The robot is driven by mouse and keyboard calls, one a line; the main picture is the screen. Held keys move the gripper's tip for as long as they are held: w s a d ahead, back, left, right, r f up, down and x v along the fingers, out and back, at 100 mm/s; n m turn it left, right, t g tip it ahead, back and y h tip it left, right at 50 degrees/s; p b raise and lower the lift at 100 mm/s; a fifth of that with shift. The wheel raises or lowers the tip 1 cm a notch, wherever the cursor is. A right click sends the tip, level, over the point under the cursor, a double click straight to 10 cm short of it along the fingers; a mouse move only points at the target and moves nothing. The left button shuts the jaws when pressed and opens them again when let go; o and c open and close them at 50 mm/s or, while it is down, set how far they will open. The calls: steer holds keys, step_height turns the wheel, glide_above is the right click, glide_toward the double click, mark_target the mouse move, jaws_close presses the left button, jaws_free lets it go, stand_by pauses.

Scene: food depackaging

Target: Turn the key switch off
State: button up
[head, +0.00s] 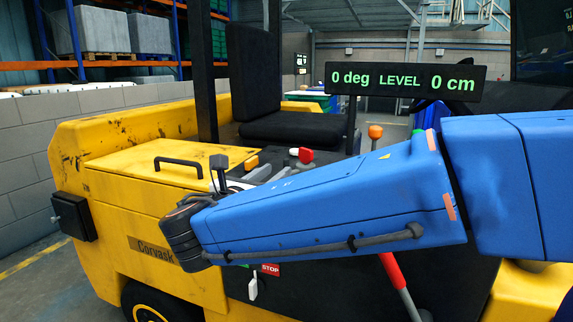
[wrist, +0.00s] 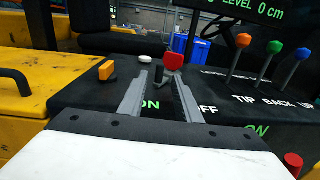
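A red key-like head (wrist: 173,62) stands on the black console just beyond my fingertips in the wrist view. It looks like the key switch; the red piece also shows in the head view (head: 304,155). A small dark post (wrist: 158,75) is beside its base. A green ON label lies between the fingers, and a white OFF label is right of them. My gripper (wrist: 160,78) is open, its two grey fingers apart on either side of the dark post. Contact with the key cannot be told. In the head view my blue arm hides part of the console.
An orange block on a black stem (wrist: 105,70) and a white button (wrist: 145,59) are left of the fingers. Orange, blue and green knobbed levers (wrist: 274,53) stand to the right. The black seat (head: 290,128) is behind. A red lever (head: 392,270) stands below my arm.

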mark_target(285, 165)
steer(key=shift+x, duration=3.75)
jaws_close()
